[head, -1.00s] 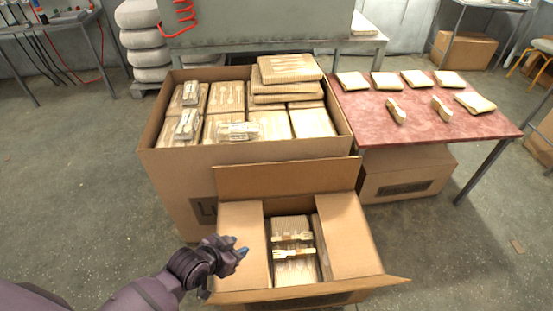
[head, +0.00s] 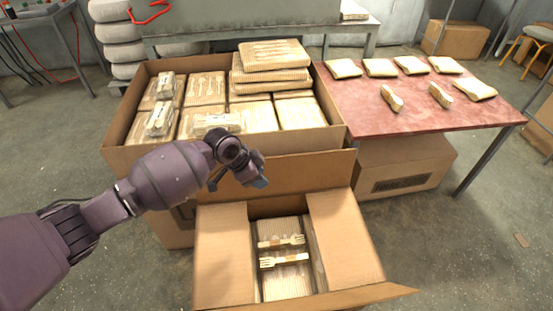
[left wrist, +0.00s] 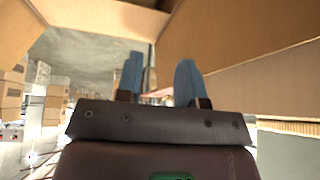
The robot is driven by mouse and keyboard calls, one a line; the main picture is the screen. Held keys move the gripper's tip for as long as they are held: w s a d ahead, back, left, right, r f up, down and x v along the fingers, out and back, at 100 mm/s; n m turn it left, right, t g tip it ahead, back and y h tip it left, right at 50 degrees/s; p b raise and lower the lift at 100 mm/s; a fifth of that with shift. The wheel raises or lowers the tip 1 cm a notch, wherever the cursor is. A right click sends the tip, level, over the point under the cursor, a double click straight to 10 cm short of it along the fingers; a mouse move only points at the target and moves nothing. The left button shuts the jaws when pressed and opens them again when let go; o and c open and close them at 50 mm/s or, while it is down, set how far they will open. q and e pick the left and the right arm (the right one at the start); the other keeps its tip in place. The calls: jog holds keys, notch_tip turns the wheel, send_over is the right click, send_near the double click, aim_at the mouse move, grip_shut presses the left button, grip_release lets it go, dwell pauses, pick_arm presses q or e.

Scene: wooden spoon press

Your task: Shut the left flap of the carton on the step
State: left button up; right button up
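The carton on the step (head: 390,275) is the smaller open box at the bottom middle of the head view. Its left flap (head: 225,255) and right flap (head: 345,235) slope at the sides of the opening, leaving a gap between them. Its far flap (head: 315,172) stands up and its near flap (head: 350,298) spreads outward. Packs with wooden forks (head: 283,260) show inside. My left gripper (head: 260,182) is in front of the far flap's left part in the head view, above the left flap. Its blue fingers (left wrist: 160,82) are apart with nothing between them. My right gripper is out of view.
A large open carton (head: 150,150) full of cutlery packs stands directly behind. A red-topped table (head: 420,110) with several small packs is at the right, with a closed box (head: 400,178) under it.

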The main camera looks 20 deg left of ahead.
pick_arm(q)
jog(key=m+g+b, duration=0.2)
jog(key=b, duration=0.1)
send_near(274, 158)
jog(key=shift+y, duration=0.4)
jog(key=b+x, duration=0.1)
jog(key=x, duration=0.2)
jog(key=b+x, duration=0.1)
jog(key=x, duration=0.5)
jog(key=shift+s+d+b, duration=0.1)
jog(key=shift+d+b, duration=0.2)
jog(key=shift+b, duration=0.1)
jog(key=shift+w+d+f, duration=0.2)
jog(key=shift+d+f, duration=0.05)
jog(key=shift+f, duration=0.3)
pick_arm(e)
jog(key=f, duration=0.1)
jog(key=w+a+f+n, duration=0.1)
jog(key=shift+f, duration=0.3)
pick_arm(q)
jog(key=shift+r, duration=0.1)
grip_shut()
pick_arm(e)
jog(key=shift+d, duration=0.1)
